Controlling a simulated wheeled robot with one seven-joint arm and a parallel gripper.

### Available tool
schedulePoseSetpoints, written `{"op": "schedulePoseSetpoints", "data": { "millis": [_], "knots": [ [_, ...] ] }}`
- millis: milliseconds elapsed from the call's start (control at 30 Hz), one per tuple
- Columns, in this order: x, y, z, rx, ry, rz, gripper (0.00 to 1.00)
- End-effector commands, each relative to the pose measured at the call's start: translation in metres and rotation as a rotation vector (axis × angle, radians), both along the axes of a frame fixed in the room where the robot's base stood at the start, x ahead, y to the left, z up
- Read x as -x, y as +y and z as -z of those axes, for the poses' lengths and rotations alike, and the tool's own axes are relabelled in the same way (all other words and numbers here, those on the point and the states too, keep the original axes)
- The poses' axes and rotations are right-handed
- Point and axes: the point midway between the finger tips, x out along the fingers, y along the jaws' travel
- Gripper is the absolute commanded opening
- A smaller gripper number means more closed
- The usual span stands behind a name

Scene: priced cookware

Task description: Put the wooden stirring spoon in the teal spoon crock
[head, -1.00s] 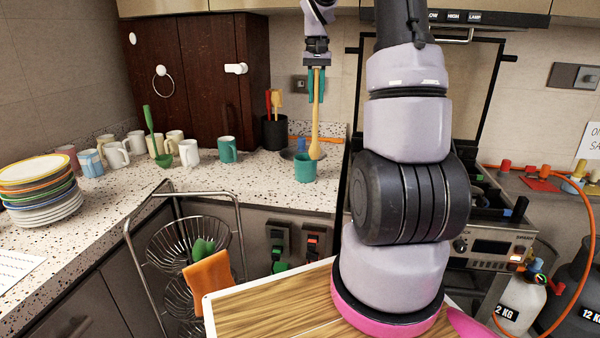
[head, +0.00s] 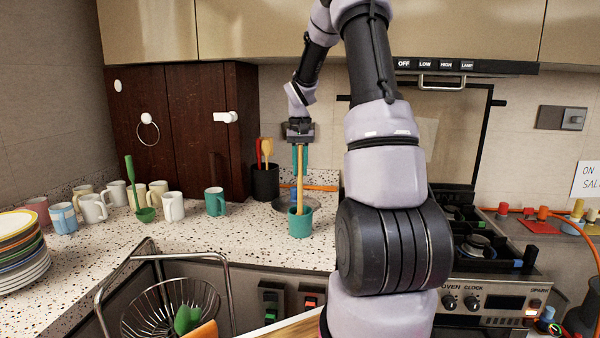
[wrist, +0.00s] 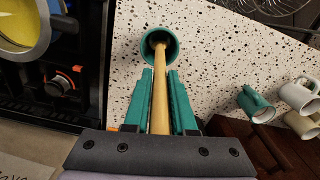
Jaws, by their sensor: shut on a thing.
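The wooden stirring spoon (head: 300,188) hangs nearly upright from my gripper (head: 300,166), its handle held between the teal fingers. In the wrist view the spoon (wrist: 159,100) runs down from my gripper (wrist: 160,76), and its lower end is within the mouth of the teal spoon crock. The crock (head: 300,224) stands upright on the speckled counter, directly below my gripper; it also shows in the wrist view (wrist: 174,52). The spoon's bowl is hidden behind the crock's rim in the head view. I cannot tell whether it touches the bottom.
A black crock (head: 265,184) with red and yellow utensils stands behind to the left. A teal mug (head: 215,203), several pale mugs and a green ladle (head: 131,180) are further left. The stove (head: 480,255) is on the right.

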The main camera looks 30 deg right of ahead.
Motion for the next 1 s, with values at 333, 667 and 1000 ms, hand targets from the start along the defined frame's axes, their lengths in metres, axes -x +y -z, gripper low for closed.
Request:
{"op": "schedulePoseSetpoints", "data": {
  "millis": [333, 667, 1000],
  "knots": [
    [0.000, 0.000, 0.010, -0.001, -0.001, 0.001, 0.00],
    [0.000, 0.000, 0.013, 0.000, -0.001, 0.001, 0.54],
    [-0.001, 0.000, 0.002, 0.002, -0.004, 0.000, 0.54]
  ]
}}
